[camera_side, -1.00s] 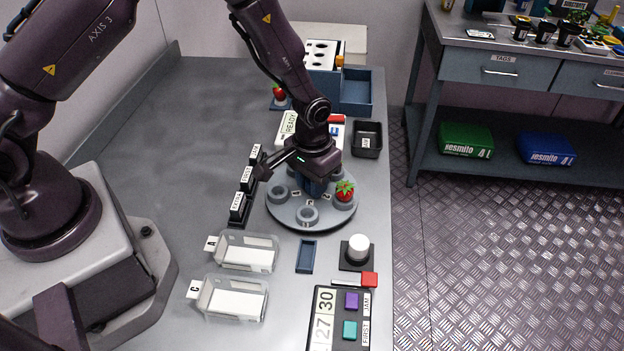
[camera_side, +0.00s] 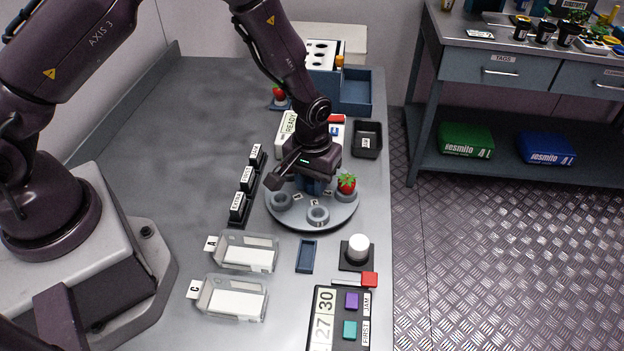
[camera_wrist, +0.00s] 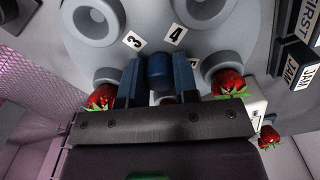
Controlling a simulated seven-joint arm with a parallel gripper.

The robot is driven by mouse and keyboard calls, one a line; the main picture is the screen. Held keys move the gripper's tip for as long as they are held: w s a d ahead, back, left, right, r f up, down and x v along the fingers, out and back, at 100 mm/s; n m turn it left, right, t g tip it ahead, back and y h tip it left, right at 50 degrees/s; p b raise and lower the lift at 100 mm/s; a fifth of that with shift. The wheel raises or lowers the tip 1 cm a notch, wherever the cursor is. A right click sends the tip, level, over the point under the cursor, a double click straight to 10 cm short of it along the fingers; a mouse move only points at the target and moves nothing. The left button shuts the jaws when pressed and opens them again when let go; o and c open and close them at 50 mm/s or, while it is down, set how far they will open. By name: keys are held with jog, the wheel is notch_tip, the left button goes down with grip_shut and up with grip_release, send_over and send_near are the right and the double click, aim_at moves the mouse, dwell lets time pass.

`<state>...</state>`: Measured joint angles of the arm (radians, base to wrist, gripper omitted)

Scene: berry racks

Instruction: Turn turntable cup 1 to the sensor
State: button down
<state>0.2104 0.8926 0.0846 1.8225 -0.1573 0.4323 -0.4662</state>
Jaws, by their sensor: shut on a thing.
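The grey round turntable (camera_side: 340,214) carries a ring of cups and a blue centre knob (camera_wrist: 159,68). My gripper (camera_side: 312,186) is over the turntable's middle; in the wrist view its two fingers (camera_wrist: 158,82) are shut on the knob. A strawberry (camera_side: 347,183) sits in a cup on the turntable's right side. In the wrist view, strawberries show left (camera_wrist: 100,97) and right (camera_wrist: 228,82) of the fingers. I cannot make out label 1; my gripper hides the turntable's far part.
A READY panel (camera_side: 289,124) stands behind the turntable, with a black bin (camera_side: 367,139) to its right. Label blocks (camera_side: 246,180) stand close on the left. Clear trays (camera_side: 247,252), a blue tray (camera_side: 306,257) and a white knob (camera_side: 358,246) are in front.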

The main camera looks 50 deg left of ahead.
aim_at(312, 180)
jog(key=shift+n, duration=1.9)
jog(key=c, duration=0.9)
grip_release()
jog(key=shift+o, duration=0.2)
notch_tip(312, 180, up, 13)
